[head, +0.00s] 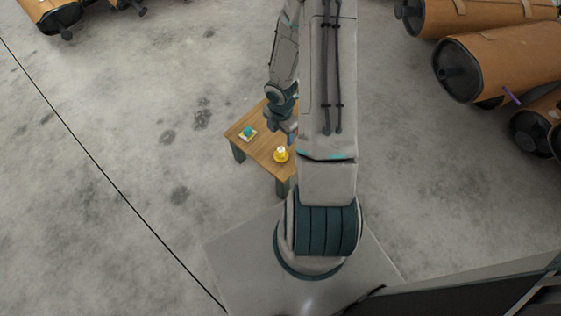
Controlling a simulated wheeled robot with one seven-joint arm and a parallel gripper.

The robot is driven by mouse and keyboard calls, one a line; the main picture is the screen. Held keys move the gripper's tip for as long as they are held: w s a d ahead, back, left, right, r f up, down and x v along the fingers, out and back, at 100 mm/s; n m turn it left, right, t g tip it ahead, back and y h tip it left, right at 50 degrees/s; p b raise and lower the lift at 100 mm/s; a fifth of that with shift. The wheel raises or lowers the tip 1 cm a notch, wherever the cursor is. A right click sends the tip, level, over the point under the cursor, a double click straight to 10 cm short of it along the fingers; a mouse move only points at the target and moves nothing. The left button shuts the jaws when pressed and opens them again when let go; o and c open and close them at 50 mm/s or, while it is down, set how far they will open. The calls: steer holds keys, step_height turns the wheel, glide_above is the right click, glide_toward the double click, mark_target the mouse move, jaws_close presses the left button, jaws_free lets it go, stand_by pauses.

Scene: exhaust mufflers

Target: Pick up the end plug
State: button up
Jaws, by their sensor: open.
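A small low wooden table (263,147) with dark legs stands on the floor, partly hidden behind my arm. A yellow stepped piece with a pale top (281,155) stands near the table's front edge; it looks like a plug, but it is too small to be sure that it is the end plug. My gripper (282,131) is open, pointing down over the table, between the two pieces in the picture. Its height above the table and its fingertips are hard to make out.
Large brown mufflers with black ends (495,65) lie at the upper right, one with a purple rod (512,95) by it. More mufflers (55,14) lie at the upper left. The concrete floor left of the table is clear.

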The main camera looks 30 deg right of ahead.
mark_target(281, 154)
step_height(281, 154, down, 14)
steer(key=b, duration=0.8)
steer(key=shift+f, duration=0.2)
steer(key=shift+r, duration=0.1)
steer(key=c, duration=0.7)
